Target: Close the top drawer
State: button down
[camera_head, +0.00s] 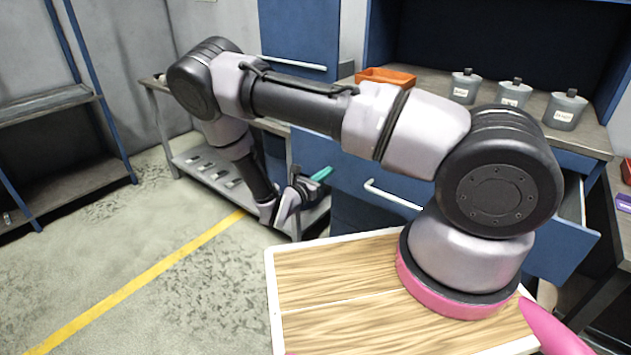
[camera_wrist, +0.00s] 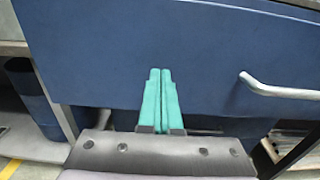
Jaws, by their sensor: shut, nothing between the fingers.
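The blue top drawer (camera_head: 345,163) stands pulled out from under the worktop, and its grey inner side shows at the right end. Its silver handle (camera_head: 392,196) shows below my arm. My arm hides part of the drawer's front. My gripper (camera_head: 321,174) has teal fingers and is in front of the left part of the drawer front. In the wrist view my gripper (camera_wrist: 160,75) is shut and empty, pointing at the blue drawer front (camera_wrist: 150,40), left of the handle (camera_wrist: 280,90). I cannot tell whether the fingertips touch it.
An orange tray (camera_head: 386,78) and several grey flasks (camera_head: 513,93) stand on the worktop. A grey shelf cart (camera_head: 215,170) with metal brackets stands left of the drawer. The floor with a yellow line (camera_head: 135,285) is open.

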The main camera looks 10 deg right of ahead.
jog(key=shift+x, duration=1.05)
jog(key=shift+d, duration=0.1)
jog(key=x, duration=2.7)
jog(key=shift+w, duration=0.2)
jog(key=shift+w+d+r, duration=0.1)
jog(key=shift+w+d, duration=0.05)
jog(key=shift+d+r, duration=0.1)
